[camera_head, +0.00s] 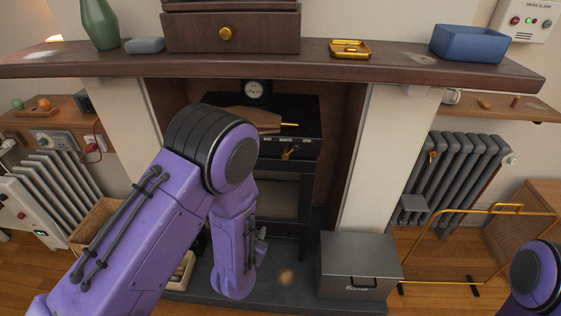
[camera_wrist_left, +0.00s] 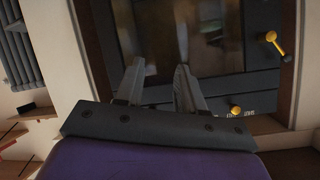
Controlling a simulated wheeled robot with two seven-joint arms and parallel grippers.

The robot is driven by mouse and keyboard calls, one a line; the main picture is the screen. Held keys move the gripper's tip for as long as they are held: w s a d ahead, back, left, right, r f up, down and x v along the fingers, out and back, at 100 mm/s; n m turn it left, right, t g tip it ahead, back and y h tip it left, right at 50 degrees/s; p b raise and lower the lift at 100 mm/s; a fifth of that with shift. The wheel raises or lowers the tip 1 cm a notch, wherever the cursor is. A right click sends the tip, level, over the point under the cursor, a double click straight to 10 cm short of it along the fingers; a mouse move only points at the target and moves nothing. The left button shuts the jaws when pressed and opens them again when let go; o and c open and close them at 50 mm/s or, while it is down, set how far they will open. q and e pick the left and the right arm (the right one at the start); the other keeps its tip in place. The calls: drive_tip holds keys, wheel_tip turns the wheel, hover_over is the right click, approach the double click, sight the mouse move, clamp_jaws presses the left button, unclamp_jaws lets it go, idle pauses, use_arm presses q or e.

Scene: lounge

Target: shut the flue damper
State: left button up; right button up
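The black stove (camera_head: 295,185) stands in the fireplace recess, with a glass door and a row of small pale labels. A brass lever (camera_head: 290,124) points right near its top, and a brass handle (camera_head: 288,154) sits on its front. I cannot tell which is the flue damper. In the left wrist view, a yellow handle (camera_wrist_left: 272,40) is at upper right and a yellow knob (camera_wrist_left: 236,110) beside small lettering is below it. My left gripper (camera_wrist_left: 157,70) is open and empty, facing the dark stove front. My right gripper is out of view.
The wooden mantel (camera_head: 400,70) overhangs the stove, between pale side pillars. A grey metal box (camera_head: 358,265) stands on the hearth at right. A brass-framed screen (camera_head: 450,280) stands farther right. A round gauge (camera_head: 254,89) is above the stove.

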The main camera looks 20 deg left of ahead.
sight(288, 155)
use_arm(q)
drive_tip(key=w+d+r+m+t, duration=0.2)
drive_tip(key=w+r+t, duration=0.15)
drive_tip(key=r, duration=0.25)
drive_tip(key=w+d+r+m+t, duration=0.2)
drive_tip(key=w+r+m, duration=0.1)
drive_tip(key=w+r, duration=0.3)
drive_tip(key=shift+h, duration=0.3)
drive_tip(key=w, duration=0.5)
drive_tip(key=w+a+r, duration=0.1)
drive_tip(key=w, duration=0.2)
drive_tip(key=shift+w+a, duration=0.1)
drive_tip(key=shift+w, duration=0.45)
clamp_jaws()
